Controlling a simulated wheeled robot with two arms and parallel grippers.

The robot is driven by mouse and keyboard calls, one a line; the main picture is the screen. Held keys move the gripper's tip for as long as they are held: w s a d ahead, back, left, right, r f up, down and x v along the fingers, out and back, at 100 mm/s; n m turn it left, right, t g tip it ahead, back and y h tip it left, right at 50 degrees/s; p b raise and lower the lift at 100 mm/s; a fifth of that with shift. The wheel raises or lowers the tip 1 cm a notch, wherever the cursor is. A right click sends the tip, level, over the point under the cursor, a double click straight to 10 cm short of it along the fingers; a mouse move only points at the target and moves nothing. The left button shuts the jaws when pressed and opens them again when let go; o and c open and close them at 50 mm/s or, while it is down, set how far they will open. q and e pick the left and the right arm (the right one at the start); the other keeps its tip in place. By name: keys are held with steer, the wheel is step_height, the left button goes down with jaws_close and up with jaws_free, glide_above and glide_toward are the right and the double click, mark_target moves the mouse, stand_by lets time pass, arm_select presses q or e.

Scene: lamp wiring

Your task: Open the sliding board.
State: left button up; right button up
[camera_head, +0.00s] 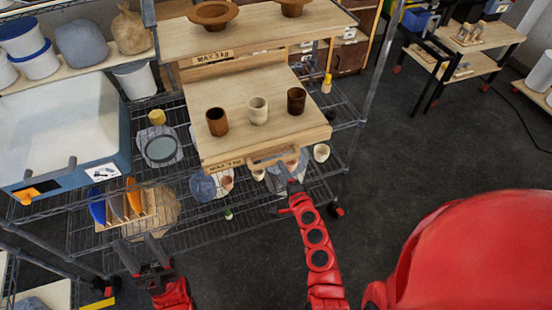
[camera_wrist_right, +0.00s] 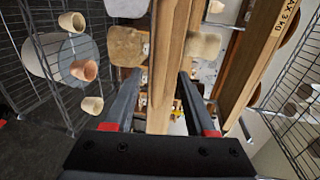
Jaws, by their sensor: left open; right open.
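The sliding board (camera_head: 240,98) is a light wooden shelf in the middle of the wire rack in the head view. It sticks out to the front beneath the upper board and carries three cups. A wooden handle (camera_head: 273,159) is on its front edge. My right gripper (camera_head: 287,172) is open at this handle. In the right wrist view, a wooden bar (camera_wrist_right: 168,60) lies between the open fingers of the right gripper (camera_wrist_right: 160,76), with no clear grip on it. My left gripper (camera_head: 143,252) is open and empty at the lower left, away from the board.
A brown cup (camera_head: 217,122), a pale cup (camera_head: 257,111) and a dark cup (camera_head: 296,101) stand on the board. The upper board (camera_head: 250,32) holds brown bowls. A blue-grey bin (camera_head: 65,130) is at left. Cups and plates sit on the wire shelf below.

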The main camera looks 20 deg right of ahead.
steer(key=x, duration=0.5)
steer(key=shift+w+f+b, duration=0.2)
steer(key=shift+w+b, duration=0.05)
steer(key=shift+b, duration=0.05)
steer(key=shift+w, duration=0.5)
jaws_close()
stand_by(0.7)
